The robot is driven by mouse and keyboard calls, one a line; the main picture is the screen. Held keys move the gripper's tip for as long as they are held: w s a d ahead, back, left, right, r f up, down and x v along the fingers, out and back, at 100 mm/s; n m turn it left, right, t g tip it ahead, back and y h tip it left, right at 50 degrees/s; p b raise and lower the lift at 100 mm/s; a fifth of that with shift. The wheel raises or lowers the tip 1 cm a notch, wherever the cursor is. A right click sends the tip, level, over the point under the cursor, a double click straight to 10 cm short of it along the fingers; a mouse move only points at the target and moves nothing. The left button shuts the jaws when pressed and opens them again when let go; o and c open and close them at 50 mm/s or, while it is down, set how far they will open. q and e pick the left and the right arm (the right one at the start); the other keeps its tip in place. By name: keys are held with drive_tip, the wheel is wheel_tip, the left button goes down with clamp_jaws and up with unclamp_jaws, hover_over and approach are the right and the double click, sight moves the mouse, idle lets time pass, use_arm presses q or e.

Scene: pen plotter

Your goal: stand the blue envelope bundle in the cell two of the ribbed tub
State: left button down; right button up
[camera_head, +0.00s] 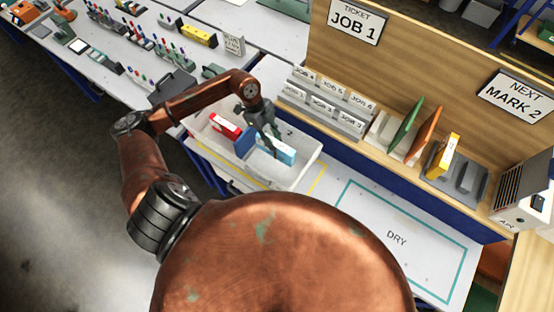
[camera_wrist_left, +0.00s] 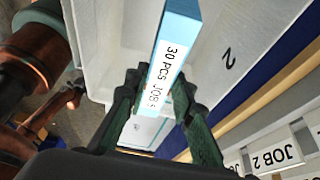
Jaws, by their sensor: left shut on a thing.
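The blue envelope bundle (camera_head: 282,151) is upright inside the ribbed tub (camera_head: 303,172), in its right part. In the left wrist view the bundle (camera_wrist_left: 178,30) stands between the fingers, with a white label reading "30 PCS JOB" facing the camera. My left gripper (camera_head: 270,136) is shut on it, reaching down into the tub; the fingers also show in the left wrist view (camera_wrist_left: 157,88). A black "2" marks the tub wall (camera_wrist_left: 255,35) beside the bundle. Whether the bundle's bottom touches the tub floor is hidden. My right gripper is not in view.
A red bundle (camera_head: 225,126) stands in the tub's left part, with a blue-grey piece (camera_head: 244,144) between it and the gripper. Job-labelled racks (camera_head: 322,107) stand behind the tub. The "DRY" area (camera_head: 396,239) at right is clear.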

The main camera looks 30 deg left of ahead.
use_arm(q)
drive_tip(key=f, duration=0.4)
drive_tip(key=shift+w+f+p, duration=0.2)
drive_tip(key=shift+f+p, duration=0.1)
drive_tip(key=shift+f, duration=0.7)
wheel_tip(320, 180, down, 4)
drive_tip(key=shift+r, duration=0.15)
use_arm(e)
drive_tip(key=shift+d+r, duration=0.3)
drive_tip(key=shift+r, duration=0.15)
use_arm(q)
drive_tip(key=c, duration=1.7)
unclamp_jaws()
drive_tip(key=shift+o, duration=0.2)
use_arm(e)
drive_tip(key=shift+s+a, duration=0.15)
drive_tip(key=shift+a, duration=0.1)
